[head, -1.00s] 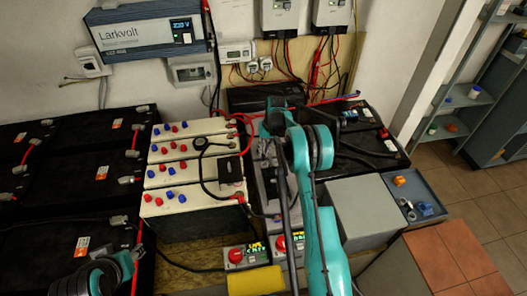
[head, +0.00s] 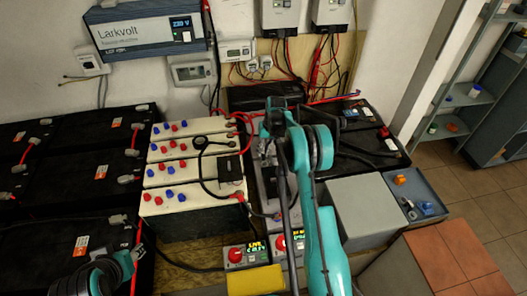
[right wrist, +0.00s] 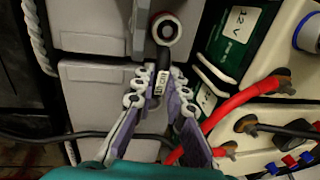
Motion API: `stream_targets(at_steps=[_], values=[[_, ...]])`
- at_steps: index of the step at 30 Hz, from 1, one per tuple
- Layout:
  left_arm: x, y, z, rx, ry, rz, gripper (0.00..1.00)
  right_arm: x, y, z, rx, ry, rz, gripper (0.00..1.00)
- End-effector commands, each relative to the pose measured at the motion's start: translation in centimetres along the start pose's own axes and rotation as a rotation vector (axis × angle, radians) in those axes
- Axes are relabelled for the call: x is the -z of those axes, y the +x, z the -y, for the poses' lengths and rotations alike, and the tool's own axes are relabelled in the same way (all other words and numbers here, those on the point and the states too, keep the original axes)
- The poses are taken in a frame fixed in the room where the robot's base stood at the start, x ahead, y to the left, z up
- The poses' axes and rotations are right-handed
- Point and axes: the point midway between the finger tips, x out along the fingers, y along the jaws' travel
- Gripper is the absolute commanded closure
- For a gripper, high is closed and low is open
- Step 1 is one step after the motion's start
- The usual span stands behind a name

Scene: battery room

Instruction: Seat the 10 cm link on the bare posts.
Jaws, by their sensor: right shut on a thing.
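In the right wrist view my right gripper (right wrist: 160,88) is shut on a short dark link (right wrist: 160,68). The link carries a pale label, seemingly reading 10, and a round ring lug at its upper end. Its lower end is partly hidden between the fingers. Grey blocks lie behind it. Brass-coloured posts (right wrist: 246,124) with cable lugs stand to the right; I cannot tell which posts are bare. In the head view my right gripper (head: 267,150) is over the strip right of the cream batteries (head: 195,223), mostly hidden by my arm. My left gripper (head: 82,281) is at the bottom left, its fingers unclear.
Red cables (right wrist: 240,100) and a black cable (right wrist: 290,130) run close to the right gripper. Black batteries (head: 60,180) fill the left. A grey box (head: 360,210) and a blue-grey tray (head: 415,185) stand right. Two red-button boxes (head: 235,255) and a yellow block (head: 255,280) are in front.

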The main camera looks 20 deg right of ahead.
Motion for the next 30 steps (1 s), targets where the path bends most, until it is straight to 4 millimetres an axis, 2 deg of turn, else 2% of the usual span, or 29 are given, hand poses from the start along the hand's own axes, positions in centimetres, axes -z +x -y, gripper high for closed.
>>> stream_targets(at_steps=[5, 6, 8, 9, 15, 17, 30], values=[[0.02, -0.02, 0.00, 0.000, 0.000, 0.000, 0.60, 0.00, -0.04, 0.01, 0.000, 0.000, 0.000, 1.00], [0.02, -0.02, 0.00, 0.000, 0.000, 0.000, 0.60, 0.00, -0.04, 0.01, 0.000, 0.000, 0.000, 0.82], [0.02, -0.02, 0.00, 0.000, 0.000, 0.000, 0.60, 0.00, -0.04, 0.01, 0.000, 0.000, 0.000, 0.67], [0.02, -0.02, 0.00, 0.000, 0.000, 0.000, 0.60, 0.00, -0.04, 0.01, 0.000, 0.000, 0.000, 0.63], [0.02, -0.02, 0.00, 0.000, 0.000, 0.000, 0.60, 0.00, -0.03, 0.01, 0.000, 0.000, 0.000, 0.63], [0.02, -0.02, 0.00, 0.000, 0.000, 0.000, 0.60, 0.00, -0.01, 0.00, 0.000, 0.000, 0.000, 0.48], [0.15, -0.20, 0.00, 0.000, 0.000, 0.000, 0.60, 0.00, -0.39, 0.08, 0.000, 0.000, 0.000, 0.46]])
